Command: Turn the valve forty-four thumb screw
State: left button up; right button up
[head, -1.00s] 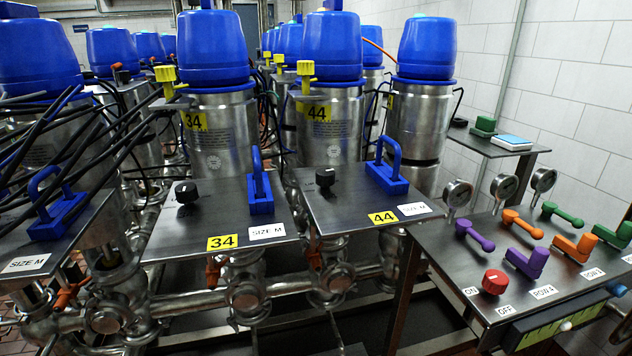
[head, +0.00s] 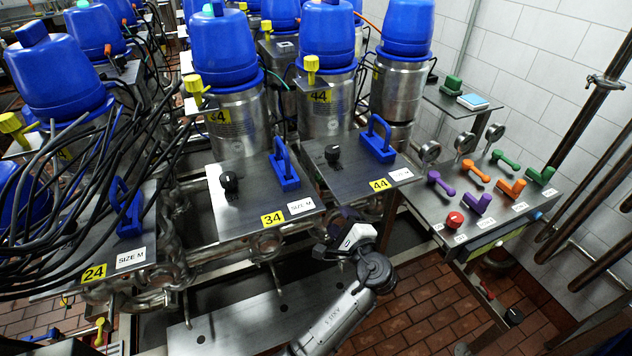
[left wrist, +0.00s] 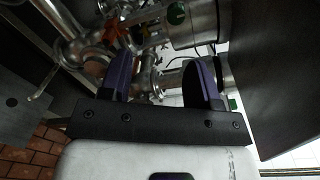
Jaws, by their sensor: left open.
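The valve 44 unit stands in the row, with a black 44 label on its steel cylinder (head: 342,100) and a blue cap (head: 328,38). A yellow thumb-screw-like part (head: 312,68) sticks out on its upper left side. Its dark panel (head: 345,175) carries a black knob (head: 332,154), a blue handle (head: 377,140) and a yellow 44 tag (head: 379,185). My left gripper (head: 332,230) is below the panel's front edge, apart from the yellow part. In the left wrist view its two dark purple fingers (left wrist: 160,70) are spread and empty. My right gripper is not in view.
The valve 34 panel (head: 240,203) is to the left. Hanging black cables (head: 100,140) crowd the far left. A control table (head: 470,225) with coloured levers stands at right. In the left wrist view, steel pipework (left wrist: 155,45) and an orange part (left wrist: 130,33) lie beyond the fingers.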

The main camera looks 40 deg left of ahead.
aim_at(322, 181)
pick_arm(q)
jog(key=w+a+m, duration=0.1)
jog(key=w+a, duration=0.1)
jog(key=a, duration=0.2)
jog(key=w+a+r+m+b, duration=0.1)
jog(key=w+a+m, duration=0.1)
jog(key=w+a, duration=0.1)
jog(key=w+a+m, duration=0.1)
jog(key=w+a, duration=0.1)
jog(key=a, duration=0.3)
jog(key=shift+w+r+t+b, duration=0.15)
jog(key=shift+r+t+b, duration=0.05)
jog(key=shift+t+b, duration=0.1)
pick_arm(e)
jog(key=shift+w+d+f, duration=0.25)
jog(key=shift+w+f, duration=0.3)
pick_arm(q)
jog(key=c, duration=0.9)
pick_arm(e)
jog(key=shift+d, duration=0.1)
